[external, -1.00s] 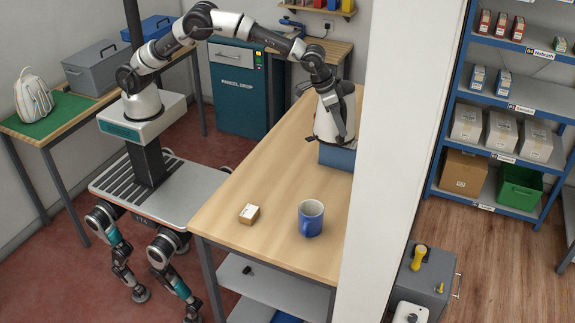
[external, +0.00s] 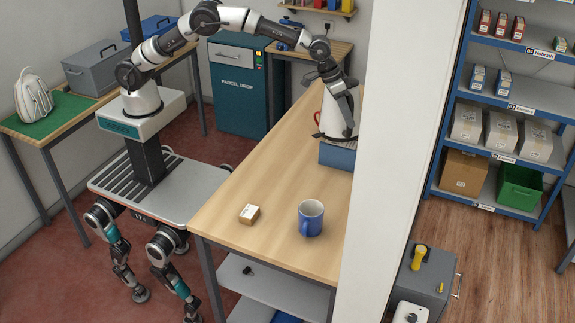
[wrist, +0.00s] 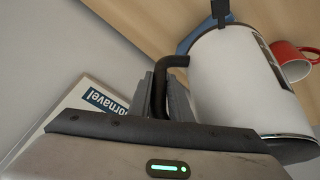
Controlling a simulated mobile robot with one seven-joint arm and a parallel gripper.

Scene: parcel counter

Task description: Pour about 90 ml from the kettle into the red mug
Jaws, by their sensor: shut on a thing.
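The white kettle (external: 330,118) with a dark base rim is near the far right of the counter, beside the pillar. My gripper (wrist: 165,98) is shut on the kettle's dark handle (wrist: 161,72). The kettle's white body (wrist: 232,82) fills the right of the wrist view. The kettle looks close to upright in the external view; whether it touches what is below it I cannot tell. The red mug (wrist: 293,62) is just beyond the kettle in the wrist view, partly cut off by it. Only a sliver of the mug (external: 317,118) shows in the external view.
A blue box (external: 337,156) is below the kettle in the external view. A white pillar (external: 390,180) hides the counter's right side. A labelled box (wrist: 92,105) is near my gripper.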

